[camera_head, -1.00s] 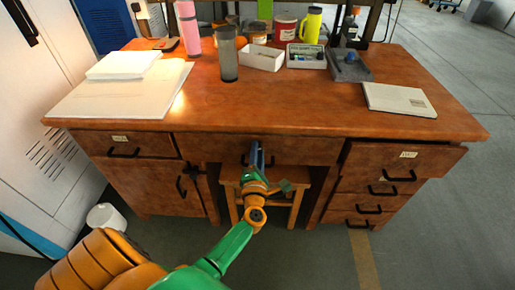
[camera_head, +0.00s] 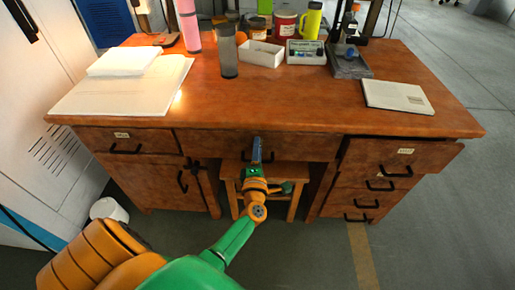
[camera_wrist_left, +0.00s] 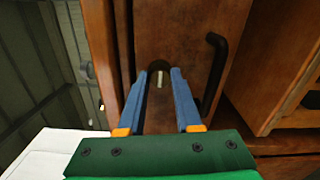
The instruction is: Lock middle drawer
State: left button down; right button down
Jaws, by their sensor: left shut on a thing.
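The middle drawer (camera_head: 305,147) is the wide wooden front under the centre of the desk top, and it looks closed. My left gripper (camera_head: 257,141) reaches up to this drawer front. In the left wrist view, the drawer front (camera_wrist_left: 190,25) stands upright, and the blue fingertips of the left gripper (camera_wrist_left: 158,75) are on either side of a dark round lock (camera_wrist_left: 157,67) with a pale upright strip. The gripper is shut on this lock. A black handle (camera_wrist_left: 215,65) is beside the right finger. My right gripper is out of view.
The top right drawer (camera_head: 415,155) stands somewhat open. A wooden stool (camera_head: 291,207) is under the desk below my gripper. The desk top (camera_head: 300,105) holds papers, bottles and white boxes toward its edges. A white bin (camera_head: 108,209) stands at the left.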

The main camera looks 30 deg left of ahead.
pick_arm(q)
jog(key=c, duration=0.6)
grip_release()
jog(key=v, duration=0.7)
jog(key=shift+p, duration=0.35)
